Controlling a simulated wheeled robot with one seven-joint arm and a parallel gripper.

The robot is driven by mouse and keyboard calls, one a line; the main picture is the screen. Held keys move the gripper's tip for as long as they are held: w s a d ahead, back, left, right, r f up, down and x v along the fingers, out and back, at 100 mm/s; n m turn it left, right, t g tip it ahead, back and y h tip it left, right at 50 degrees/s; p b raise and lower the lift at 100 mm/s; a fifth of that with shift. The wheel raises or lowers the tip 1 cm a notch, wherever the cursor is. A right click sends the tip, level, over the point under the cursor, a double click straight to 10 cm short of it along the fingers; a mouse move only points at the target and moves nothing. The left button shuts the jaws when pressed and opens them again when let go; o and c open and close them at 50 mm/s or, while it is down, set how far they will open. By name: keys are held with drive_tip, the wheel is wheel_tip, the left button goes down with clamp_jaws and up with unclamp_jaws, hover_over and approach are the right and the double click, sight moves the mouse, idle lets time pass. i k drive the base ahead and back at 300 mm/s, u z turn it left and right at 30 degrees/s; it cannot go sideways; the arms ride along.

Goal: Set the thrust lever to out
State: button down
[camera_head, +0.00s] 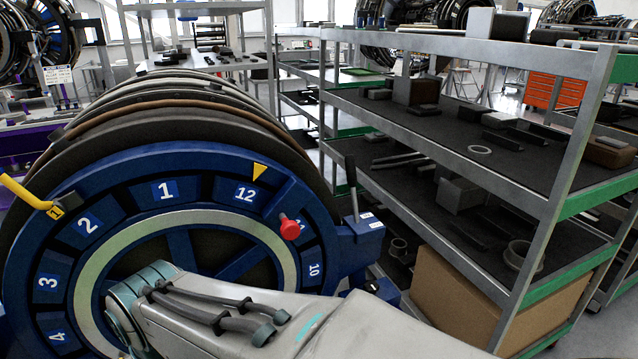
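A blue box (362,246) is mounted at the right edge of the large blue numbered ring. A black lever (352,182) stands up from it, nearly upright with its top leaning slightly left. I take it to be the thrust lever. Small white labels (371,220) sit on top of the box by the lever's foot, too small to read. My arm crosses the bottom of the view in front of the ring. My gripper is out of the picture, and nothing of mine is seen touching the lever.
The blue ring (165,163) carries number plates, a yellow pointer (260,171) by 12 and a red knob (290,228). A yellow handle (25,192) juts in at left. A metal shelf rack (520,195) with parts stands close right of the lever, above a cardboard box (455,300).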

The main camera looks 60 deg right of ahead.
sight(350, 166)
drive_tip(key=z, duration=0.7)
drive_tip(key=k, duration=0.8)
drive_tip(key=z, duration=0.7)
drive_tip(key=i, duration=1)
drive_tip(key=z, duration=0.05)
